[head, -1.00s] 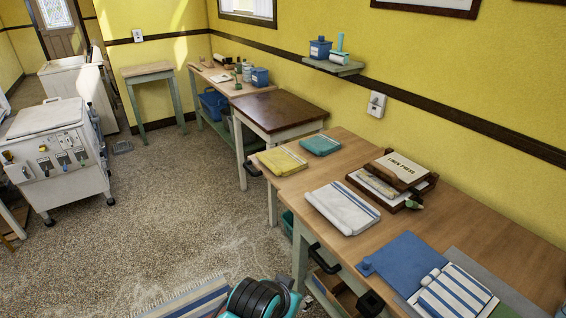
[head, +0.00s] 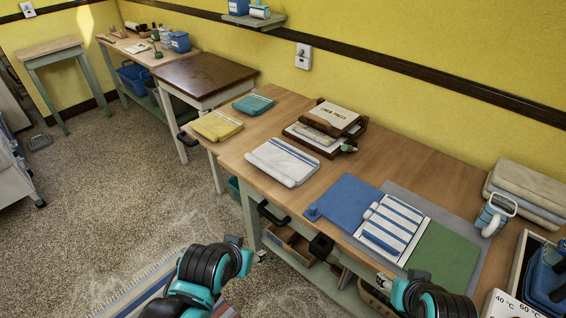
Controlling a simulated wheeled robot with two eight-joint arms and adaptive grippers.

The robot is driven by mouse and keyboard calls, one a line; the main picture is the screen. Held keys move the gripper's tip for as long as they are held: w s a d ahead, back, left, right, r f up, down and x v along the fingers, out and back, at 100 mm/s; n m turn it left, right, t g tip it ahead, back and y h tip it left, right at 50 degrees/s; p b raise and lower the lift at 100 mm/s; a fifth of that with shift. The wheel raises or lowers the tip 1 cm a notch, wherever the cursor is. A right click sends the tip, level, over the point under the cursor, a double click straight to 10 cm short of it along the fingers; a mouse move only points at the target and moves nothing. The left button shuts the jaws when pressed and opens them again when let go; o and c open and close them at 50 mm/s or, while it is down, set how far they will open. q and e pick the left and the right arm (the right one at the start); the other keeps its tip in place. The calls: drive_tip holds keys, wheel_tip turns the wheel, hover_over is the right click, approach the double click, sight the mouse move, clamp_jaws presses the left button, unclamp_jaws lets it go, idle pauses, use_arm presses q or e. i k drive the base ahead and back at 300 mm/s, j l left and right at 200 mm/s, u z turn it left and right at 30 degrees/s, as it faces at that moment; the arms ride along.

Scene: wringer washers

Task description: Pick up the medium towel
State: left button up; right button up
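Several folded towels lie on the wooden tables in the head view; the frames do not label which is medium. A white towel with blue stripes (head: 284,161) lies near the front edge of the long table. A boldly blue-and-white striped towel (head: 392,228) lies on mats to its right. A yellow towel (head: 215,125) and a smaller teal towel (head: 253,104) lie further back left. My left gripper (head: 256,257) is low in front of the table, apart from the towels. My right gripper (head: 388,284) is at the bottom, below the striped towel. Neither gripper's fingers show clearly.
A linen-press box (head: 332,118) stands behind the white towel. Blue (head: 350,200) and green (head: 445,255) mats flank the striped towel. Beige folded cloths (head: 527,193), a handled teal object (head: 494,214) and a tray (head: 526,262) crowd the right. Black handles project from the table front.

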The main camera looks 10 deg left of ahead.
sight(217, 126)
drive_tip(key=i+j+z, duration=0.15)
drive_tip(key=j, duration=0.45)
drive_tip(key=i+j+z, duration=0.15)
drive_tip(key=i+j, duration=0.15)
drive_tip(key=j, duration=0.3)
drive_tip(key=i+j+z, duration=0.15)
drive_tip(key=j, duration=0.5)
drive_tip(key=i+j+z, duration=0.15)
drive_tip(key=j, duration=0.5)
drive_tip(key=i+j+z, duration=0.15)
drive_tip(key=j, duration=0.55)
drive_tip(key=j+z, duration=0.15)
drive_tip(key=j, duration=0.55)
drive_tip(key=i, duration=0.05)
